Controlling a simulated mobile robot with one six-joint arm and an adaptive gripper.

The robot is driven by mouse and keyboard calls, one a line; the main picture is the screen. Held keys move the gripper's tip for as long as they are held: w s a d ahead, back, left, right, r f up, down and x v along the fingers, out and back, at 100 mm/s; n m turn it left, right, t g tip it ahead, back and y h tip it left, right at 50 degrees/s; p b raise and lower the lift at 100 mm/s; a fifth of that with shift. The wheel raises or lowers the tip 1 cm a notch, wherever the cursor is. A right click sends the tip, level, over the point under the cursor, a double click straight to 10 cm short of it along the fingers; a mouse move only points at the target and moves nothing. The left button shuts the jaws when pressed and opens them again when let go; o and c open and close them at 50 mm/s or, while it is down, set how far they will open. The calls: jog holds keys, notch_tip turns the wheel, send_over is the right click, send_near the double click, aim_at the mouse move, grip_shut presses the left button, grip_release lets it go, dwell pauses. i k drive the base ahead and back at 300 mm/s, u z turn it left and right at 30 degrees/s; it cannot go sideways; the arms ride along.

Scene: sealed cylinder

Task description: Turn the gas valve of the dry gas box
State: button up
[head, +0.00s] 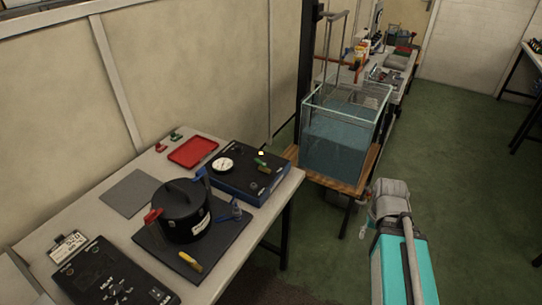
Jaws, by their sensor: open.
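A dark blue box (240,181) with a round white gauge (223,165) on its top stands on the near table's right side. It appears to be the dry gas box. A small green and yellowish part (261,160) sits on its top near the far edge; it may be the gas valve, but it is too small to read its position. Part of my arm, teal with a grey joint, shows at the lower right, beyond the table's right edge. I cannot make out my gripper in this view.
A black lidded cylinder (181,212) with red, blue and yellow handles around it stands on a dark plate beside the box. A red tray (193,151) lies behind. A water-filled glass tank (338,140) stands on a wooden stand to the right. Green floor is clear at right.

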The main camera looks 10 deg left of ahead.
aim_at(264, 165)
jog(key=z, duration=0.35)
jog(key=k, duration=0.9)
jog(key=u, duration=1.05)
jog(key=i, duration=1)
jog(key=z, duration=0.05)
